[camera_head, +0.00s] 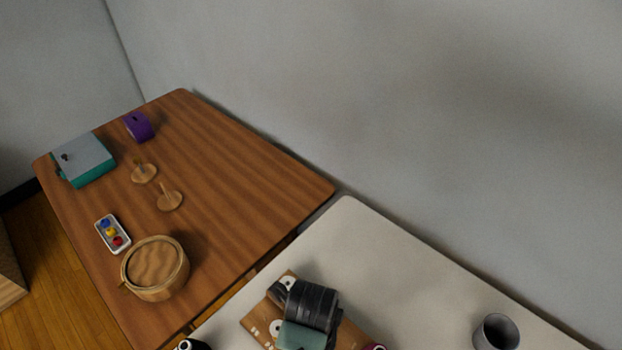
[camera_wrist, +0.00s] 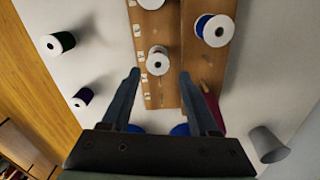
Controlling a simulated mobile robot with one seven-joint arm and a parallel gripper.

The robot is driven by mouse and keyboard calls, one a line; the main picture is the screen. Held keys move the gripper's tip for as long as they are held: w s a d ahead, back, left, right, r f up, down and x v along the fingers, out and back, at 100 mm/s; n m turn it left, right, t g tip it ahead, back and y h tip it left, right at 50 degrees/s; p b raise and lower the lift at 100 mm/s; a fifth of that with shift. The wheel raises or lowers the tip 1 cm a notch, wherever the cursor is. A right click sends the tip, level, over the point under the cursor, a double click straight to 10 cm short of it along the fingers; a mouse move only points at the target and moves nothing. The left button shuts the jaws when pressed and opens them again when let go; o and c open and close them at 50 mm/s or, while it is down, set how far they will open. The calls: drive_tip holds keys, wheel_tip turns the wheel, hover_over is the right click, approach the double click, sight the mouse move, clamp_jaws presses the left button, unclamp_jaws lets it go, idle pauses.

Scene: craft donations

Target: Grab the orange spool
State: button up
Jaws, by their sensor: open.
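In the wrist view my gripper (camera_wrist: 160,75) is open, with its two fingers apart over a wooden board (camera_wrist: 163,88). A white-flanged spool (camera_wrist: 158,59) with a reddish-brown or orange side stands on the board, just beyond and between the fingertips. It is the nearest match to the orange spool, but its shaded colour is hard to tell. Nothing is seen held. Another white-topped spool (camera_wrist: 150,3) is cut off at the top edge. In the head view my dark wrist hides much of the board (camera_head: 258,322), and my fingertips cannot be made out.
A blue spool (camera_wrist: 213,29) stands right on the board. A grey cup (camera_head: 496,333) stands right. A wooden table (camera_head: 235,165) beyond holds a round basket (camera_head: 157,292).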

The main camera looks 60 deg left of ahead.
wheel_tip(320, 180, down, 3)
drive_tip(key=shift+r, duration=0.2)
drive_tip(key=f, duration=0.5)
drive_tip(key=shift+s+d, duration=0.2)
clamp_jaws()
